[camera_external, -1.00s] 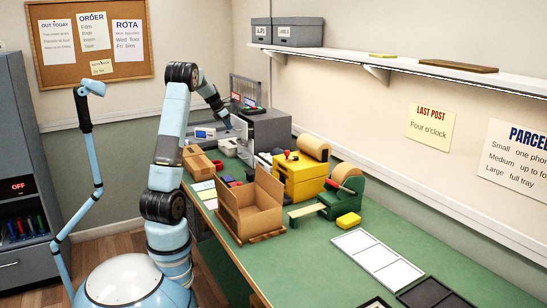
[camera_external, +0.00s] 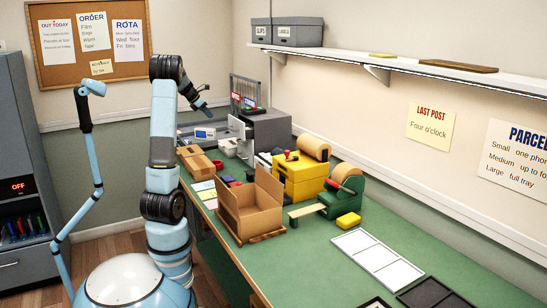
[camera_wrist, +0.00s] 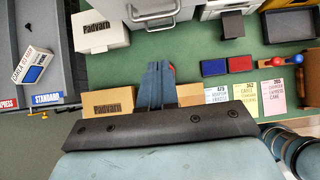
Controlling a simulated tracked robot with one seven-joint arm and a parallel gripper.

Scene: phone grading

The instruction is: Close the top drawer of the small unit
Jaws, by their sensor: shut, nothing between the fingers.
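The small grey unit (camera_external: 272,130) stands at the back of the green bench, against the wall. A pale upright panel (camera_external: 238,128) stands out at its left front, apparently a drawer front; how far it is out is hard to tell. In the wrist view, pale drawer fronts with handles (camera_wrist: 152,14) show at the top edge. My gripper (camera_external: 208,114) is in the air to the left of the unit, above the bench and apart from the panel. In the wrist view its fingers (camera_wrist: 158,82) are together and empty, and they partly hide a red item.
A white carton (camera_wrist: 99,30) and a brown box (camera_wrist: 108,102) lie near the gripper. Red (camera_wrist: 213,67) and blue (camera_wrist: 240,64) pads and printed cards (camera_wrist: 230,94) lie to the right. An open cardboard box (camera_external: 258,205) and a yellow machine (camera_external: 300,180) stand nearer the external camera.

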